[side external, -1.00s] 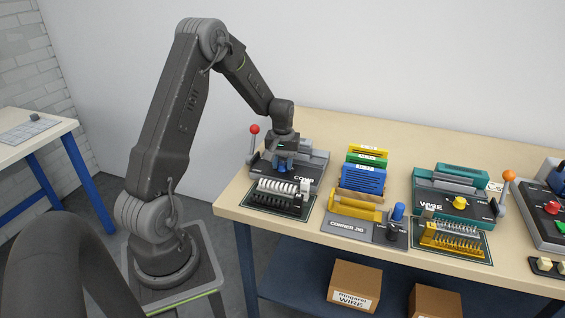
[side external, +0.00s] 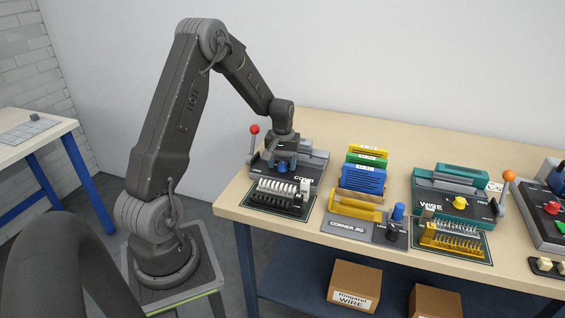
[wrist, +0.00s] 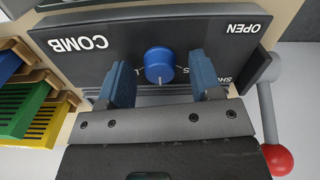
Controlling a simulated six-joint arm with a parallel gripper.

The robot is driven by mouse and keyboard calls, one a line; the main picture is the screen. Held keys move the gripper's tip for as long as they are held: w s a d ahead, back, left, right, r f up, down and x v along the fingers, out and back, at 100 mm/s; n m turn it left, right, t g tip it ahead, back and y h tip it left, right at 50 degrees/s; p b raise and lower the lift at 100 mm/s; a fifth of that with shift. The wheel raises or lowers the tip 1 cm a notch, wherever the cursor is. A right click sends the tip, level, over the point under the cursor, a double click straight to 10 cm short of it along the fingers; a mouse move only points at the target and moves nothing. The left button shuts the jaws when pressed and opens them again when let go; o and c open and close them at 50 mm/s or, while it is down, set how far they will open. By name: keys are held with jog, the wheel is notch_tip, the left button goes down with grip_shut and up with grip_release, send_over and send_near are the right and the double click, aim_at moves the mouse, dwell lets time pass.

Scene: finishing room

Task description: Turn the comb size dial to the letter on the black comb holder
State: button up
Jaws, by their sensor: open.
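The blue comb size dial (wrist: 160,62) sits on the dark COMB machine (wrist: 100,60); in the side external view the dial (side external: 283,168) shows just below my gripper (side external: 284,156). In the wrist view my gripper (wrist: 162,78) is open, with one finger on each side of the dial and a gap to each. A pale mark shows on the dial's near side. Letters around it are partly covered; an L shows at its left. The black comb holder (side external: 272,211) stands in front of the machine, with white and black combs. I cannot read a letter on it.
A red-knobbed lever (side external: 254,130) stands at the machine's left; its red ball shows in the wrist view (wrist: 278,159). To the right are coloured racks (side external: 362,180), a corner jig (side external: 350,226) and a teal WIRE machine (side external: 455,190) with an orange-knobbed lever.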

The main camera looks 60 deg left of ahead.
aim_at(283, 164)
notch_tip(283, 164, up, 14)
dwell(0.6)
jog(key=s+d+r+m+t, duration=0.1)
jog(key=s+d+r+m, duration=0.2)
jog(key=d, duration=0.5)
jog(key=s+d+r+m+t, duration=0.1)
jog(key=s+d+r+m, duration=0.1)
jog(key=d+r, duration=0.5)
jog(key=s+d+f+m+t, duration=0.2)
jog(key=s+d+m, duration=0.3)
jog(key=s+d, duration=0.6)
jog(key=shift+s+d+m+t, duration=0.3)
jog(key=shift+s+d+t, duration=0.1)
jog(key=shift+d+t, duration=0.55)
